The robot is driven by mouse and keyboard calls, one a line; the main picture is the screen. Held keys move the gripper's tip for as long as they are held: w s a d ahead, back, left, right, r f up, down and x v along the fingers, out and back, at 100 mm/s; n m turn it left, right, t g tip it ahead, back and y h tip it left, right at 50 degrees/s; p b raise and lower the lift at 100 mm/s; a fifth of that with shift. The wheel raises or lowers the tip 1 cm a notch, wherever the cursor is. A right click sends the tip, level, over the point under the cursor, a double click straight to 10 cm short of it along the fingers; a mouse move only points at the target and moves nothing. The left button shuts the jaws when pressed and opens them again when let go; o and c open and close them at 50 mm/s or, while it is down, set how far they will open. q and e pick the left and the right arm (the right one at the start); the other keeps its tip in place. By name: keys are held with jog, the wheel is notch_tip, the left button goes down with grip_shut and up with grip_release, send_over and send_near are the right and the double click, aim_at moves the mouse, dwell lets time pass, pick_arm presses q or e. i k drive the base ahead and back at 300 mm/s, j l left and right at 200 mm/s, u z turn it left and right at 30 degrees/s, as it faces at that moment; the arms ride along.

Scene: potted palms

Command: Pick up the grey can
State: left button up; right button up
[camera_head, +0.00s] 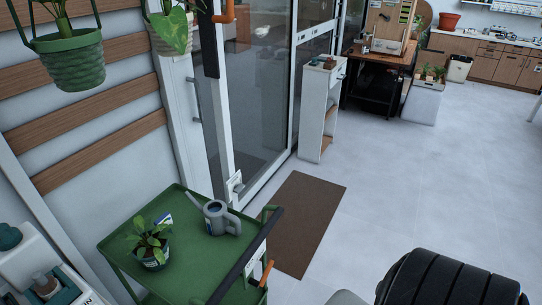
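The grey can (220,219) is a small watering can with a spout toward the upper left and a handle toward the lower right. It stands upright on the top tray of a green cart (188,262), near the tray's back part. Neither my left gripper nor my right gripper is in view, and nothing is seen touching the can.
A potted plant (152,247) stands on the cart, left of the can. A dark handle bar (246,258) runs along the cart's right side. A brown mat (302,222) lies beyond it. A green hanging pot (70,62) is at upper left. The grey floor at right is mostly clear.

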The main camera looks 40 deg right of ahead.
aim_at(218, 218)
jog(key=z, duration=0.95)
